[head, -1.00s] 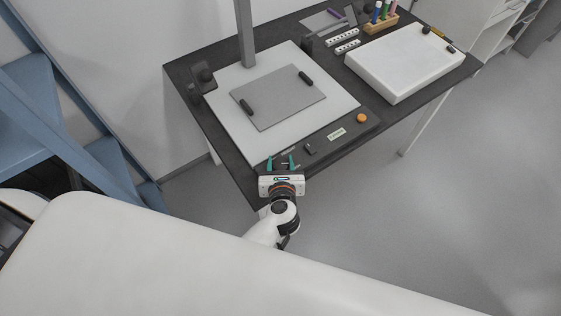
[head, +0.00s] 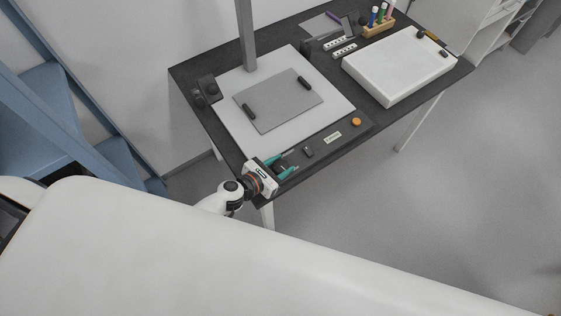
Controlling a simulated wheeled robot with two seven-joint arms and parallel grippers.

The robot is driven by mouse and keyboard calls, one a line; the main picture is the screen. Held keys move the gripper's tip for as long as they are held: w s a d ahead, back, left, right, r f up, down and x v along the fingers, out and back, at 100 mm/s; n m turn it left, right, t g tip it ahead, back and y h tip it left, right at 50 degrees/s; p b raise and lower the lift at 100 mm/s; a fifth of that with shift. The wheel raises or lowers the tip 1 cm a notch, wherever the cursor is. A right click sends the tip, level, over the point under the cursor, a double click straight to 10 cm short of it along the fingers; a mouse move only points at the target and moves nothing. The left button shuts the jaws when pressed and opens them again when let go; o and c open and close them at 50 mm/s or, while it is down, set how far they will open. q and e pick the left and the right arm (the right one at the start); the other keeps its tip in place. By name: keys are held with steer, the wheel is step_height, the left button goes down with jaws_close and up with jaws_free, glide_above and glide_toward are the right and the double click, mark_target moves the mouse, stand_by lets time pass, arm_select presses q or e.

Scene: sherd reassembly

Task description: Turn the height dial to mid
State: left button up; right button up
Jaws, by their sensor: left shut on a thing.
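My left gripper (head: 282,165) comes in from the lower left to the front left end of the control strip on the dark table. Its teal fingers are shut on a small dark knob, which I take to be the height dial; the fingers and gripper body mostly hide it. The dial's markings and setting are too small to read. On the same strip (head: 321,152), to the right, are a small black switch (head: 308,151), a small pale green label or display (head: 332,137) and an orange button (head: 356,122). My right gripper is not in view.
Behind the strip, a pale board (head: 235,112) carries a grey plate (head: 280,110) with two black clamps. A grey post (head: 246,40) stands at the back. A white tray (head: 405,68) and a wooden pen holder (head: 379,28) are at the right. A black device (head: 207,90) sits at the left.

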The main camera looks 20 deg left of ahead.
arm_select(q)
steer(key=m+g+h, duration=0.2)
steer(key=m+h, duration=0.1)
steer(key=shift+w+a+f+b, duration=0.1)
steer(key=shift+b, duration=0.3)
steer(key=m+g+h+b, duration=0.2)
steer(key=shift+f+m, duration=0.1)
steer(key=shift+m, duration=0.3)
steer(key=m+g+h+b, duration=0.2)
steer(key=m+g+b, duration=0.1)
steer(key=m+g, duration=0.1)
steer(key=shift+g+b, duration=0.4)
steer(key=shift+g, duration=0.1)
steer(key=shift+m+g+h+b, duration=0.3)
steer(key=shift+m+g+b, duration=1.2)
steer(key=shift+m+g, duration=0.6)
steer(key=shift+r+g, duration=0.2)
steer(key=shift+g, duration=0.1)
steer(key=o, duration=1)
steer(key=shift+c, duration=0.2)
